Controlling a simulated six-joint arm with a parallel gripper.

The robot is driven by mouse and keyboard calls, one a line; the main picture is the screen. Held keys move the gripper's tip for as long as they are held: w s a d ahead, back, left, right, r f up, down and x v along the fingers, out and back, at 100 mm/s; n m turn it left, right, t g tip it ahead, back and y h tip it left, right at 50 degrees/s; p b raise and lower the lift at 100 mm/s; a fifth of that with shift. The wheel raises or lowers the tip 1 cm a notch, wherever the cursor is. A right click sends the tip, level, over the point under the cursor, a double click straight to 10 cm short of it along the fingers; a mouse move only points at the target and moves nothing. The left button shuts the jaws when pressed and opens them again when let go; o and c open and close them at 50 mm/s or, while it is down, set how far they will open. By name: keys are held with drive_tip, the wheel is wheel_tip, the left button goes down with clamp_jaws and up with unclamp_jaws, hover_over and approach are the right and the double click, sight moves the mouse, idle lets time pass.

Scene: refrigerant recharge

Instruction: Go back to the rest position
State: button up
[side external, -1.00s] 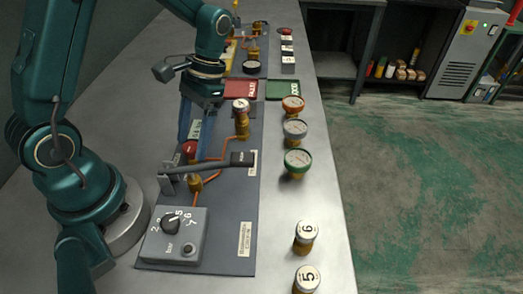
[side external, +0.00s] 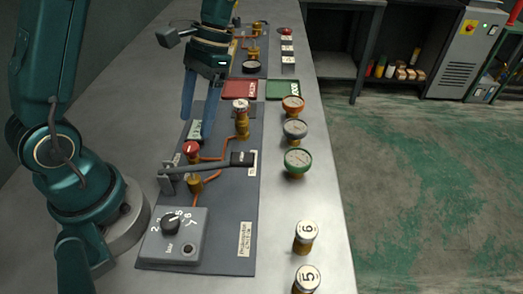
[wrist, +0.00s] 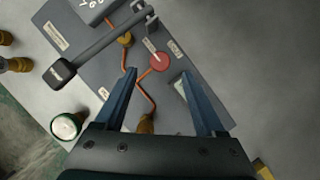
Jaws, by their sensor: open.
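My gripper (side external: 198,112) is open and empty in the side external view, raised above the grey panel (side external: 228,215). In the wrist view its two blue fingers (wrist: 170,100) stand wide apart with nothing between them but the panel below. A red button (side external: 191,147) lies below the gripper; it also shows in the wrist view (wrist: 159,62). A grey lever with a black end (side external: 241,159) lies across the panel. A knob box (side external: 175,235) with numbers stands at the panel's near end.
Orange (side external: 293,104), grey (side external: 295,128) and green (side external: 297,161) gauges stand along the bench's right side. Cylinders marked 6 (side external: 306,236) and 5 (side external: 307,279) stand nearer. Red (side external: 241,89) and green (side external: 281,90) trays lie beyond the panel.

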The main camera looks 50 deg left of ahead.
drive_tip(key=s+d+r+t, duration=0.5)
drive_tip(key=s+r+t, duration=0.1)
drive_tip(key=t, duration=0.4)
drive_tip(key=shift+s+d+r, duration=0.15)
drive_tip(key=shift+d+r, duration=0.1)
drive_tip(key=shift+r, duration=0.25)
idle(0.9)
